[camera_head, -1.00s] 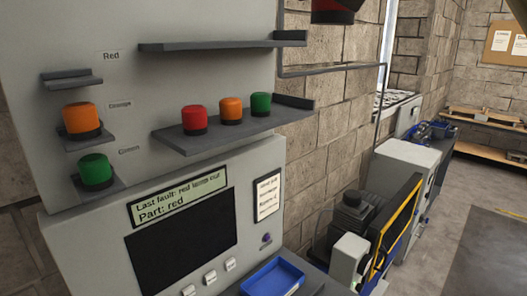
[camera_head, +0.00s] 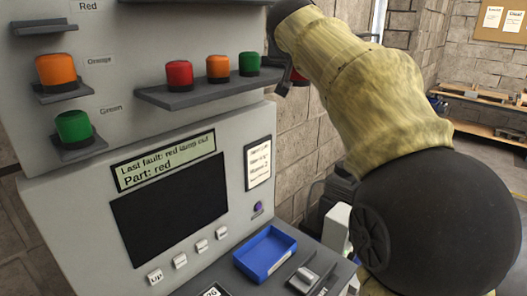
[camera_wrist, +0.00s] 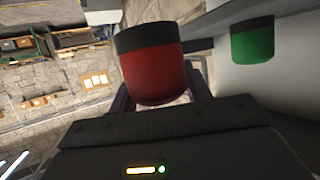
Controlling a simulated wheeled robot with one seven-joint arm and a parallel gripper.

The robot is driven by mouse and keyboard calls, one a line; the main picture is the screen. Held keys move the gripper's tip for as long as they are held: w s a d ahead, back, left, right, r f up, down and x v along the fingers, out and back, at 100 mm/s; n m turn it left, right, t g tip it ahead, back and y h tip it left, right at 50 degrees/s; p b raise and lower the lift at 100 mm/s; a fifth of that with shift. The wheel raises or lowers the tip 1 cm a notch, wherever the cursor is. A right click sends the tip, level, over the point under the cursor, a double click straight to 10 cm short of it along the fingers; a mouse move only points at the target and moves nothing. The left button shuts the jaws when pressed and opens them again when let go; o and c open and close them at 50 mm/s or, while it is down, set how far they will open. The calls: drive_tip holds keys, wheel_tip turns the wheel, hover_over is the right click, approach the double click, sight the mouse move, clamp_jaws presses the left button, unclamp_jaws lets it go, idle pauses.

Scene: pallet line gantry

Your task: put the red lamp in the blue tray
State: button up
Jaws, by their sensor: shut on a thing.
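A red lamp (camera_wrist: 155,75) with a black base is held between the fingers of my gripper (camera_wrist: 160,88) in the wrist view. Another red lamp (camera_head: 179,74) stands at the left of that shelf. The blue tray (camera_head: 265,253) is empty and sits on the console ledge, below my gripper in the picture.
The long shelf (camera_head: 200,98) also bears an orange lamp (camera_head: 218,67) and a green lamp (camera_head: 249,63). Small shelves at left hold an orange lamp (camera_head: 56,70) and a green lamp (camera_head: 73,128); the top small shelf (camera_head: 44,27) is bare. A dark screen (camera_head: 170,214) faces me.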

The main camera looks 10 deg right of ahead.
drive_tip(key=w+f+n+t+y+b, duration=0.15)
drive_tip(key=w+f, duration=0.25)
drive_tip(key=f, duration=1)
drive_tip(key=w+f+n+y+b, duration=0.25)
drive_tip(key=w+f, duration=0.25)
drive_tip(key=f, duration=0.9)
drive_tip(key=s+a+f+n+y+b, duration=0.2)
drive_tip(key=f, duration=0.5)
drive_tip(key=s+a+f+n+g+y+b, duration=0.1)
drive_tip(key=s+a+f+n+y+b, duration=0.1)
drive_tip(key=f, duration=0.6)
drive_tip(key=s+a+f+n+y+b, duration=0.2)
drive_tip(key=a+f+y+b, duration=0.1)
drive_tip(key=f, duration=0.5)
drive_tip(key=shift+s+a+f+g+y, duration=0.25)
drive_tip(key=shift+a+g+y, duration=0.15)
drive_tip(key=shift+a, duration=0.15)
drive_tip(key=shift+f+b, duration=0.55)
drive_tip(key=shift+f, duration=2.5)
drive_tip(key=shift+f, duration=1.9)
